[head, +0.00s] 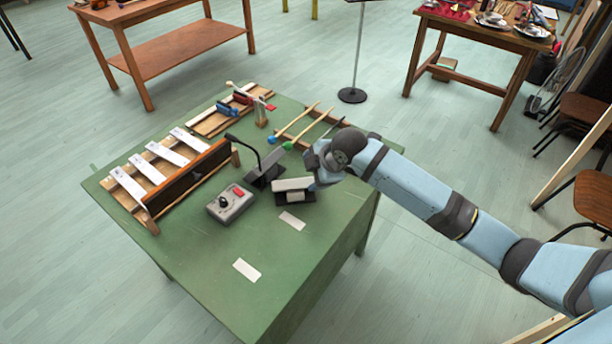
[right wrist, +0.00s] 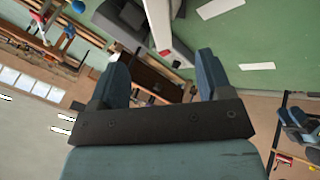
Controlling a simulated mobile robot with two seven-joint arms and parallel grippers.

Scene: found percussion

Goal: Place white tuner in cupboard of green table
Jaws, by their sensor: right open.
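The white tuner (head: 292,184) sits on a dark stand on top of the green table (head: 335,255), near its right side. My right gripper (head: 312,172) is just to the right of the tuner, with its jaws open. In the right wrist view, a white bar that looks like the tuner (right wrist: 158,22) lies ahead, between the lines of the two open fingers (right wrist: 161,78). I cannot tell whether the fingers touch it. The cupboard's opening does not show in either view. My left gripper is not in view.
A grey box (head: 230,203) with a red button stands left of the tuner. White cards (head: 247,269) lie in front. A black-based stand (head: 352,95) stands behind on the floor.

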